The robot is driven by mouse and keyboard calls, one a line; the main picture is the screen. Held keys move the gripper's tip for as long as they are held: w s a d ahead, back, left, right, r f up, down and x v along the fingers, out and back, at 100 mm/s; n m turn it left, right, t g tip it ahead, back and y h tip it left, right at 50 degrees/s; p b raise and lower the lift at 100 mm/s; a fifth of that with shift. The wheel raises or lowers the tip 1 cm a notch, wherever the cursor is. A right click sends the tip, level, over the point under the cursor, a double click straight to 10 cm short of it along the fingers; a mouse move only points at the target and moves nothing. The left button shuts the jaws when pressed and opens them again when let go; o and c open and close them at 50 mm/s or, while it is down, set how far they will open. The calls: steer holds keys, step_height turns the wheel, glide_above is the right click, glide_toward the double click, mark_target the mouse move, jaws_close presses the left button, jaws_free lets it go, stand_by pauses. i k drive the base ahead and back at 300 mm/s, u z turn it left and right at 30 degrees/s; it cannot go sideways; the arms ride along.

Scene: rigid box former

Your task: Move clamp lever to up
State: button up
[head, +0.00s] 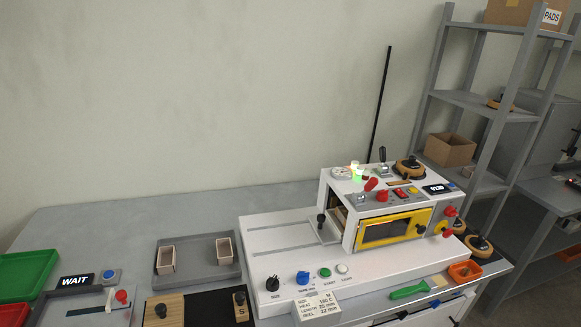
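The white box-forming machine (290,265) stands on the grey bench. On its upper housing are a black-handled lever (382,156) standing about upright and a red-handled lever (370,185) that looks tilted. A black knob on a short post (321,219) is at the housing's left side. No label readable here tells which one is the clamp lever. My gripper is not in view.
A yellow-framed window (395,229) fronts the housing, with red knobs (449,211) at its right. A grey tray (198,283) holds two small box pieces. A green-handled tool (408,291) lies in front. Grey shelves (483,102) stand at right.

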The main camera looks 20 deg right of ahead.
mark_target(372, 183)
steer(key=z, duration=0.15)
steer(key=i, duration=1.15)
steer(key=z, duration=0.75)
